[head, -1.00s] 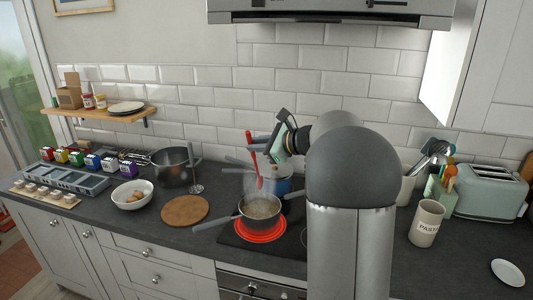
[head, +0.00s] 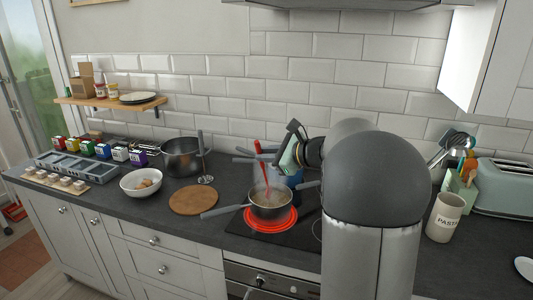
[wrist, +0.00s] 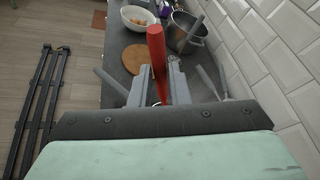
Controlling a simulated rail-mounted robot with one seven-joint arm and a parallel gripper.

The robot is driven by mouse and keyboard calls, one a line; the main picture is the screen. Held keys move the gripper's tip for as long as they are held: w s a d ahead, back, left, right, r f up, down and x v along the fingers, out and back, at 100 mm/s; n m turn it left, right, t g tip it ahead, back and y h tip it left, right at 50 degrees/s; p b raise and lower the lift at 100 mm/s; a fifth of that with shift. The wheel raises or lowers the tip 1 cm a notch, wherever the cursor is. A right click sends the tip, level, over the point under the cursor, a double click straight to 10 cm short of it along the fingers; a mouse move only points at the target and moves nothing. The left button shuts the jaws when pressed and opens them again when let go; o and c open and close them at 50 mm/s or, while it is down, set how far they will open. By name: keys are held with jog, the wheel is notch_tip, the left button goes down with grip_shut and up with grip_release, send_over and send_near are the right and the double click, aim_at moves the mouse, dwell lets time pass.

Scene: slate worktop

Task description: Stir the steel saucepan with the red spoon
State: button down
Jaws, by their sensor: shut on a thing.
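The steel saucepan (head: 271,211) stands on a glowing red hob ring, its handle pointing left. It holds pale, steaming contents. The red spoon (head: 258,148) is upright, its lower end reaching down into the saucepan's opening; its tip is hidden. My gripper (head: 262,158) is above the saucepan, shut on the spoon's handle. In the wrist view the red handle (wrist: 157,52) stands up between the grey fingers of my gripper (wrist: 155,82). The saucepan's body is mostly hidden there behind my gripper.
A round wooden board (head: 194,201), an egg bowl (head: 141,183) and a large steel pot (head: 182,157) are to the left.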

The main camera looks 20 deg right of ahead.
notch_tip(320, 180, down, 6)
jog(key=w+d+b, duration=0.2)
jog(key=b, duration=0.2)
jog(key=shift+w+f, duration=0.15)
dwell(0.4)
